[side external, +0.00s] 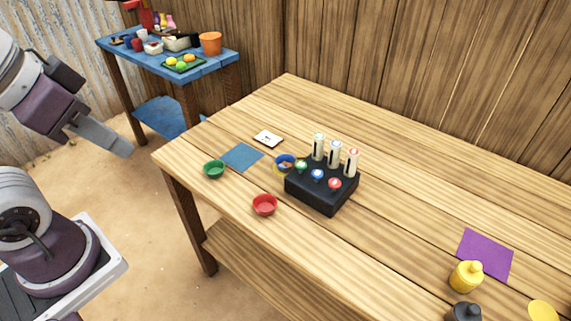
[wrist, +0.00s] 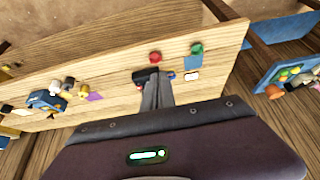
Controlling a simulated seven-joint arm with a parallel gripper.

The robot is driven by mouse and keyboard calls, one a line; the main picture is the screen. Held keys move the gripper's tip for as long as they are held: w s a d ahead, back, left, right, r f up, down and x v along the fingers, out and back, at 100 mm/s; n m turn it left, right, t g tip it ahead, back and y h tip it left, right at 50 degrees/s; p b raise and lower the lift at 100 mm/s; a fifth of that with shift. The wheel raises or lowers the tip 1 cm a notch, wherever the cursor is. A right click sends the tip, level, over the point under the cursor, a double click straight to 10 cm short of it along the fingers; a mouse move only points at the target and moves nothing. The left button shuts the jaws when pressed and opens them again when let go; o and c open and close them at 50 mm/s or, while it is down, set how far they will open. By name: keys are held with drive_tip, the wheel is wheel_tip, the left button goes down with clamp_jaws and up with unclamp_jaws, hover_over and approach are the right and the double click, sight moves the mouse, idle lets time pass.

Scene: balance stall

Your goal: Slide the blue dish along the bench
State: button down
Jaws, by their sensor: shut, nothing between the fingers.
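The blue dish (side external: 284,162) sits on the wooden bench (side external: 400,205), close beside the left corner of a black block; I cannot tell whether they touch. It shows some yellow, and something small seems to lie in it. In the wrist view my fingers mostly hide its spot. My gripper (side external: 123,149) is shut and empty, in the air left of the bench and well apart from the dish. Its fingers also show in the wrist view (wrist: 158,78).
The black block (side external: 322,190) carries buttons and white tubes. A green dish (side external: 214,169), blue mat (side external: 241,157), white card (side external: 267,139) and red dish (side external: 264,205) lie nearby. A purple mat (side external: 485,254) and yellow jar (side external: 466,276) are right. A blue table (side external: 223,62) stands behind.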

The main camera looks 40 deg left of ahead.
drive_tip(key=c, duration=1.9)
unclamp_jaws()
drive_tip(key=shift+c, duration=0.2)
drive_tip(key=o, duration=0.4)
drive_tip(key=shift+n, duration=0.9)
drive_tip(key=w, duration=0.4)
drive_tip(key=shift+r, duration=0.4)
drive_tip(key=w+f+n+g, duration=0.1)
drive_tip(key=w+f+n, duration=0.25)
drive_tip(key=w, duration=0.55)
drive_tip(key=w+f+n+g, duration=0.15)
drive_tip(key=w+n, duration=0.25)
drive_tip(key=w, duration=0.5)
drive_tip(key=w+f+n, duration=0.3)
drive_tip(key=w+f, duration=0.1)
drive_tip(key=f, duration=0.3)
drive_tip(key=w+a+f+n, duration=0.1)
drive_tip(key=w+f+n, duration=0.1)
drive_tip(key=w+f, duration=0.2)
drive_tip(key=w+a+f+n, duration=0.1)
drive_tip(key=w+f+n, duration=0.2)
drive_tip(key=f, duration=0.7)
drive_tip(key=shift+w+n, duration=0.35)
drive_tip(key=shift+w, duration=0.55)
